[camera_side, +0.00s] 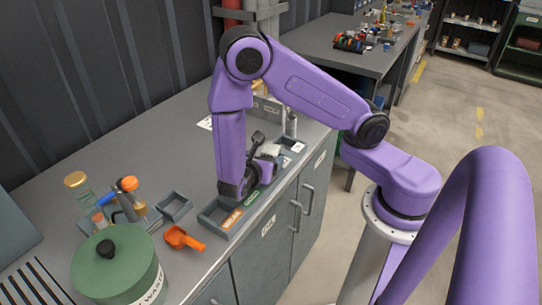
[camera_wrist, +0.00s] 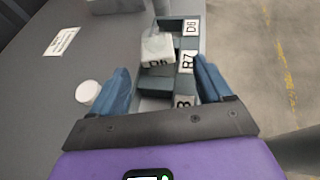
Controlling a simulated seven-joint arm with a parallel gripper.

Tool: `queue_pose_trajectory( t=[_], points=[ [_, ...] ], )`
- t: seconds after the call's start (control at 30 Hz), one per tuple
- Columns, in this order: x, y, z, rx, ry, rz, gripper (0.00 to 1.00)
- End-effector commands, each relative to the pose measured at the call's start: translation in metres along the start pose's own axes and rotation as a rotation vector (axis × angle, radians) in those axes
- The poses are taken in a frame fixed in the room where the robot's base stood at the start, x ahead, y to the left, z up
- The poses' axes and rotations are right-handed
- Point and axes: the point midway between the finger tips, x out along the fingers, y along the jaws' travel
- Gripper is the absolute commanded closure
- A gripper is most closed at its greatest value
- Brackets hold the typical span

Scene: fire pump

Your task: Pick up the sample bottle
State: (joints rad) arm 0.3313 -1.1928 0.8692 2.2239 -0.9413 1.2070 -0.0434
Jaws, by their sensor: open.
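Several small bottles stand at the left of the bench in the side view. One is an orange-capped bottle with amber contents (camera_side: 133,192), another a clear jar with a gold lid (camera_side: 80,189). I cannot tell which is the sample bottle. My gripper (camera_side: 264,168) is well to the right of them, low over the bench's front part. In the wrist view my gripper (camera_wrist: 163,77) has its blue fingers spread, with a grey labelled rack (camera_wrist: 170,24) between and beyond them. A pale block (camera_wrist: 157,49) sits on the rack; nothing is clearly held.
A green waste container (camera_side: 114,272) stands at the front left. An orange object (camera_side: 182,238) lies by an empty grey tray (camera_side: 173,206) and a labelled tray (camera_side: 212,216). A white round thing (camera_wrist: 88,92) stands left of my fingers. Bare bench lies behind the trays.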

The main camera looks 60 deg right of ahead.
Motion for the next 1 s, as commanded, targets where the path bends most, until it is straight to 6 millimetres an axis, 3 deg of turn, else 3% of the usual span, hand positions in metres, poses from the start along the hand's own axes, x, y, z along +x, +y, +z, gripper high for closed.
queue_pose_trajectory(
  t=[0.1, 0.37, 0.7, 1.0],
  points=[
    [0.016, 0.000, 0.000, 0.000, 0.000, -0.001, 0.21],
    [0.031, 0.000, 0.002, 0.001, 0.001, -0.002, 0.21],
    [0.071, 0.004, 0.008, 0.001, 0.000, 0.000, 0.21],
    [0.076, 0.004, 0.008, 0.001, 0.001, 0.003, 0.21]
  ],
)
